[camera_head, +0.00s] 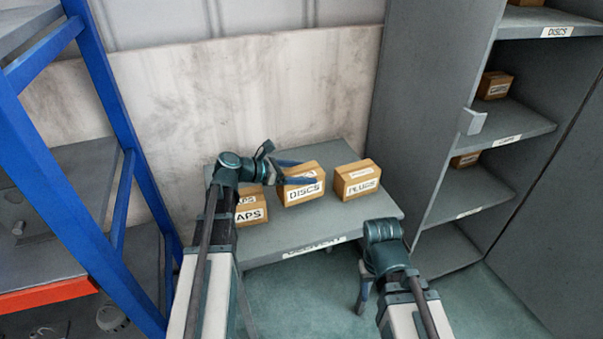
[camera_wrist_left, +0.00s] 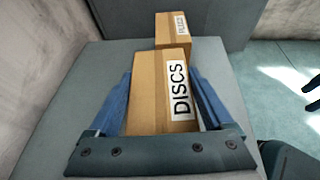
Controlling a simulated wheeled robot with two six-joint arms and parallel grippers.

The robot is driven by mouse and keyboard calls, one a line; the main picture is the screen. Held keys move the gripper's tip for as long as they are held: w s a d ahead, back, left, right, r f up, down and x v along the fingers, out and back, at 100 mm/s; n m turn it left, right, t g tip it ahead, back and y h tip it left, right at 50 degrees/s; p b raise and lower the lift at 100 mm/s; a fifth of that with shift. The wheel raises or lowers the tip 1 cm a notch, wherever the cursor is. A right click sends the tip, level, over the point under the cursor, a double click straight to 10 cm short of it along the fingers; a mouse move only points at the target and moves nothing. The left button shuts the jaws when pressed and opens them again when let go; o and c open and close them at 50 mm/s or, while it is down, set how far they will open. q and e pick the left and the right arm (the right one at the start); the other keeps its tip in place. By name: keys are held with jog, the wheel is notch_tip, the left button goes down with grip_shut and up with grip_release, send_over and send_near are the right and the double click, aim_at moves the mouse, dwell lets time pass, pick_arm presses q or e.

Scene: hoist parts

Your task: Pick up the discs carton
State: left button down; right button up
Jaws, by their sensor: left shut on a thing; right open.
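The discs carton (camera_head: 303,192) is a brown box with a white DISCS label, at the middle of the grey table (camera_head: 375,213). My left gripper (camera_head: 296,173) is shut on it, with one blue finger along each side. In the left wrist view the discs carton (camera_wrist_left: 160,88) sits between the two fingers of my left gripper (camera_wrist_left: 163,100). I cannot tell whether it is clear of the table top. My right gripper (camera_head: 362,297) is in front of the table, low and away from the cartons, open and partly hidden by its own arm.
The plugs carton (camera_head: 358,185) stands just right of the discs carton; it also shows beyond it in the left wrist view (camera_wrist_left: 172,26). A caps carton (camera_head: 249,214) is at the left, partly hidden by my left arm. A grey cabinet (camera_head: 432,110) and blue rack (camera_head: 65,190) flank the table.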

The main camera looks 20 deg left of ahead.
pick_arm(q)
jog(key=s+d+r, duration=0.1)
jog(key=s+d, duration=0.2)
jog(key=d, duration=0.4)
jog(key=s+d+r+p, duration=0.1)
jog(key=s+d, duration=0.2)
jog(key=d, duration=0.4)
jog(key=shift+d, duration=0.4)
pick_arm(e)
notch_tip(320, 180, up, 2)
pick_arm(q)
jog(key=shift+r, duration=0.1)
pick_arm(e)
jog(key=shift+r, duration=0.1)
